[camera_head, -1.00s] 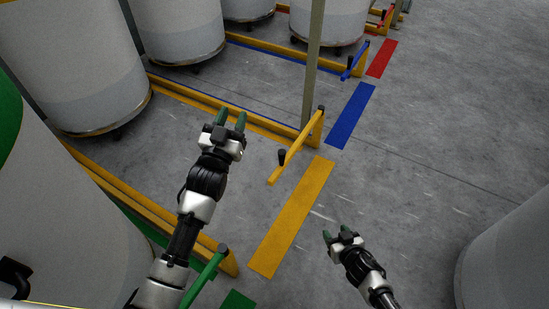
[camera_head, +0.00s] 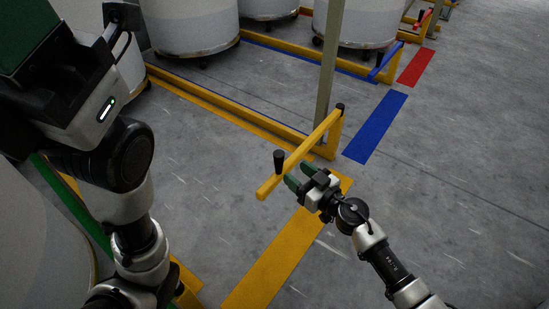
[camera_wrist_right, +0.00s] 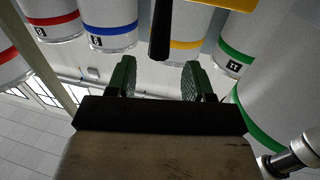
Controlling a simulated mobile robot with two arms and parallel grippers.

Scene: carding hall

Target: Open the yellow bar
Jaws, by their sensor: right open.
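The yellow bar (camera_head: 302,150) extends from a yellow post, with a black upright knob (camera_head: 279,160) near its free end. My right gripper (camera_head: 297,181) is open, its green fingertips close beside the bar near that end; I cannot tell whether they touch it. In the right wrist view, the black knob (camera_wrist_right: 161,30) hangs at the top between the directions of the two spread fingers (camera_wrist_right: 158,78), and a yellow piece of the bar (camera_wrist_right: 222,4) shows above. My left gripper (camera_head: 80,95) is raised large and close to the camera at left; its fingers are not clear.
A yellow floor stripe (camera_head: 270,265) lies below the bar. Blue (camera_head: 376,127) and red (camera_head: 417,67) stripes lie beyond, with similar bars. White drums (camera_head: 190,25) stand behind yellow floor rails (camera_head: 225,104). A thin post (camera_head: 327,75) rises behind the bar. Open floor lies right.

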